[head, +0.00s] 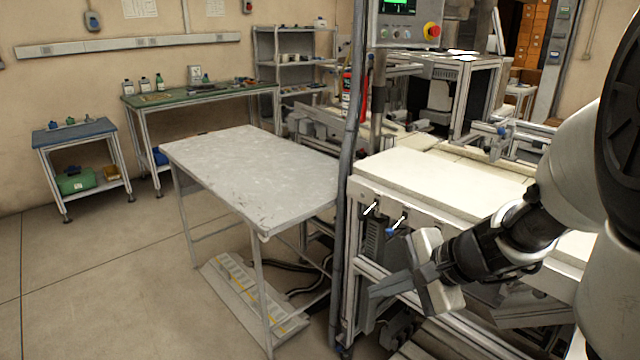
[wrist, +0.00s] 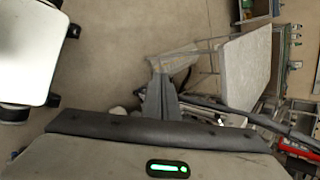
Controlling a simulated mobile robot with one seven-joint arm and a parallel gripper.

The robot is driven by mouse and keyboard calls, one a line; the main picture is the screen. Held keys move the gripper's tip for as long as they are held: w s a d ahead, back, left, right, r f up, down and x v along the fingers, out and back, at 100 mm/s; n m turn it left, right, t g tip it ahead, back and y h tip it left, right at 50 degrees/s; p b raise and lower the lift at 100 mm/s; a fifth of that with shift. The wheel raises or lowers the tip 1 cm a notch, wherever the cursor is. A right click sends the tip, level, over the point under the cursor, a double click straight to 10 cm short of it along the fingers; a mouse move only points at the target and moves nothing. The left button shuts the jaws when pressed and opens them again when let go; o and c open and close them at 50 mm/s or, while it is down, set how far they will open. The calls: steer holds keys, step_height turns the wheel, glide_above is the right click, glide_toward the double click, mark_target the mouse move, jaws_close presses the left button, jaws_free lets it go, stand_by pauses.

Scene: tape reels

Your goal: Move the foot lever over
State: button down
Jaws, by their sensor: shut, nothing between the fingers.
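My gripper (head: 374,291) is in front of the machine frame at the lower right of the head view, with its fingers together and pointing left. In the wrist view the gripper (wrist: 159,68) shows as two dark fingers pressed together, with nothing between them. Two small light-coloured handles, a left one (head: 370,208) and a right one (head: 398,221), stick out of the machine's front, above and apart from the gripper. A blue knob (head: 391,232) sits by the right handle. I cannot tell which part is the foot lever; my gripper and arm hide some of the lower frame.
A grey-topped table (head: 250,165) stands left of the machine, with a low striped platform (head: 235,287) and dark cables under it. A dark upright post (head: 345,190) stands between table and machine. The floor (head: 110,270) at left is clear.

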steer(key=w+d+m+t+h, duration=0.1)
steer(key=d+m+t, duration=0.1)
steer(key=d, duration=0.5)
steer(key=w+d+f+m+t+h, duration=0.1)
steer(key=d+m, duration=0.3)
steer(key=d, duration=0.4)
steer(key=w+d+f+m+t+h, duration=0.1)
steer(key=w+d+m+t+h, duration=0.1)
steer(key=d+m, duration=0.2)
steer(key=d, duration=0.3)
steer(key=shift+d+f+t, duration=0.2)
steer(key=shift+d+t, duration=0.1)
steer(key=shift+t, duration=0.1)
steer(key=w+a+f+b, duration=0.1)
steer(key=w+a+f, duration=0.2)
steer(key=w, duration=0.7)
steer(key=shift+w+a+f+b, duration=0.15)
steer(key=shift+a+b, duration=0.2)
steer(key=shift+a, duration=0.5)
